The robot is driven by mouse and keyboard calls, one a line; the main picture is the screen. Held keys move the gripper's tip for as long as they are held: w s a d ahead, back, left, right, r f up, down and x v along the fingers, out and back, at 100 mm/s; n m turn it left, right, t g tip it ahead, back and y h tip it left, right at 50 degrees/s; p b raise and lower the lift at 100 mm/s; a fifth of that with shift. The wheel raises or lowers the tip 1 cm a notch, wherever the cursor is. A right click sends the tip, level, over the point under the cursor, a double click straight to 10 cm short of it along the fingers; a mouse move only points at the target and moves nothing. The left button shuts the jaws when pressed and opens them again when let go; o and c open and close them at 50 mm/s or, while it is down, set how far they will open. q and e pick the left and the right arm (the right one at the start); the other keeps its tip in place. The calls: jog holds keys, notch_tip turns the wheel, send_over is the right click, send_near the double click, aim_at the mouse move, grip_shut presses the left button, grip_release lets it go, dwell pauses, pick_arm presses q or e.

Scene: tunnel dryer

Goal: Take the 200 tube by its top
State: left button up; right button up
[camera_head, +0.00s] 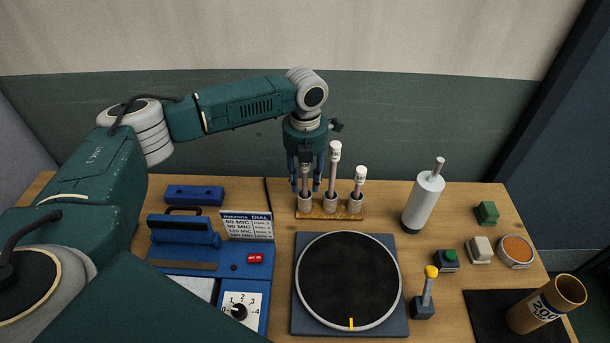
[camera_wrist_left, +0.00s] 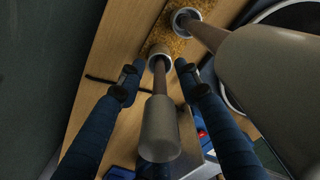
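A brown open-topped tube marked 200 (camera_head: 545,305) leans or lies tilted on a dark mat at the lower right. My left gripper (camera_head: 305,188) is far from it, pointing down over the leftmost of three pale-capped sticks in a small rack. In the left wrist view the gripper (camera_wrist_left: 157,78) is open, with one finger on each side of that stick (camera_wrist_left: 160,130), and no clear contact shows. The rack (camera_head: 331,214) holds the middle stick (camera_head: 335,153) and the right stick (camera_head: 359,176) upright. Their cap marks are too small to read. My right gripper is not in view.
A white bottle (camera_head: 424,200) stands right of the rack. A round black plate (camera_head: 348,280) lies in front, with a yellow-topped lever (camera_head: 428,290) beside it. A blue dial device (camera_head: 235,300) is at left. Small blocks (camera_head: 487,212) and a round dish (camera_head: 516,251) are at right.

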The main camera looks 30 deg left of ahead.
pick_arm(q)
notch_tip(320, 180, down, 2)
jog(key=shift+s+f, duration=0.1)
jog(key=shift+f, duration=0.35)
jog(key=shift+c, duration=1.1)
grip_shut()
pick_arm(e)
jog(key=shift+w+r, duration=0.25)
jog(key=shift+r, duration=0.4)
pick_arm(q)
jog(key=shift+r, duration=0.1)
